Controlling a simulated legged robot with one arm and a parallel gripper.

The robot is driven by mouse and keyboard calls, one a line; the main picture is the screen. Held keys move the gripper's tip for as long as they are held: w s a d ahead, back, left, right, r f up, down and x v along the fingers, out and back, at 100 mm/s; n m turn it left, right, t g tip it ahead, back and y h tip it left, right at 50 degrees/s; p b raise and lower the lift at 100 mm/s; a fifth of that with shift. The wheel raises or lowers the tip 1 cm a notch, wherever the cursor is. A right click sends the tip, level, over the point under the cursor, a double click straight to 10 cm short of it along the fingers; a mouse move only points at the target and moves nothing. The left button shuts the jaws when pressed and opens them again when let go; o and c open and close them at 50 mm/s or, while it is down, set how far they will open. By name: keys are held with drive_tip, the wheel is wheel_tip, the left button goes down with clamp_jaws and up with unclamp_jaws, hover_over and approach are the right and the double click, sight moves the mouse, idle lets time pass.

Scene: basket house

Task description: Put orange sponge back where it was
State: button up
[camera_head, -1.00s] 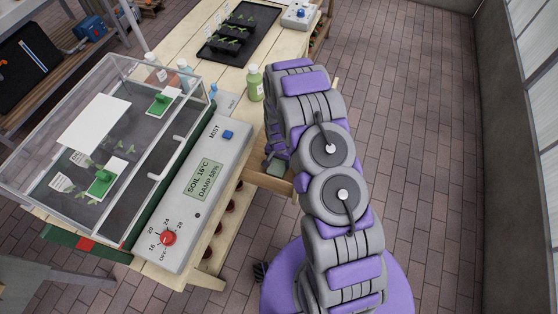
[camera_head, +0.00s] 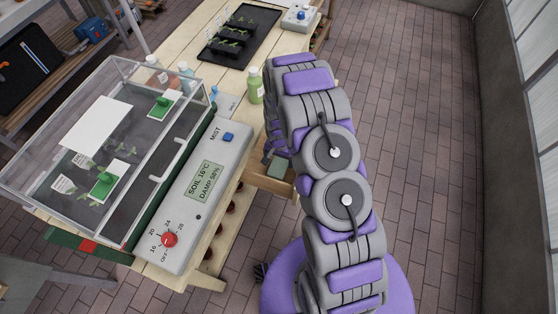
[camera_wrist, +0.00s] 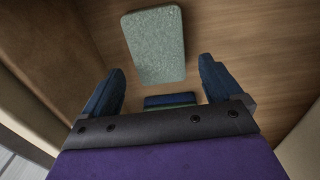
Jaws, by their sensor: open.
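No orange sponge shows in either view. A pale grey-green, rough block like a sponge (camera_wrist: 155,45) lies on the wooden floor of an open drawer (camera_wrist: 230,40) in the wrist view. My gripper (camera_wrist: 163,88) is open, with its dark blue fingers wide apart. The block lies beyond the fingertips, apart from them. A small blue and green piece (camera_wrist: 170,100) shows between the fingers by the palm; I cannot tell what it is. In the head view the block (camera_head: 278,168) shows in the drawer (camera_head: 270,183) below the bench edge; my arm hides most of my gripper.
The wooden bench (camera_head: 218,62) carries a clear propagator box (camera_head: 60,150), a control panel (camera_head: 195,190) with a red knob, a green bottle (camera_head: 255,86) and a black seedling tray (camera_head: 240,35). The brick floor (camera_head: 425,150) to the right is clear.

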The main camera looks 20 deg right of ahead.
wheel_tip(320, 180, up, 8)
drive_tip(key=p, duration=0.2)
wheel_tip(320, 180, up, 12)
drive_tip(key=n, duration=0.1)
hover_over(279, 163)
drive_tip(key=s, duration=0.4)
drive_tip(key=s+r+n, duration=0.3)
drive_tip(key=s+r, duration=0.6)
drive_tip(key=r, duration=0.4)
drive_tip(key=s+r+n, duration=0.1)
drive_tip(key=s+r, duration=0.2)
drive_tip(key=s, duration=0.4)
drive_tip(key=s+r+n+g, duration=0.1)
drive_tip(key=s+r, duration=0.3)
drive_tip(key=s, duration=0.4)
drive_tip(key=s+a+r+n, duration=0.1)
drive_tip(key=s+r, duration=0.2)
drive_tip(key=s, duration=0.4)
drive_tip(key=shift+s+r+g, duration=0.15)
drive_tip(key=shift+s+g, duration=0.2)
drive_tip(key=shift+g, duration=0.05)
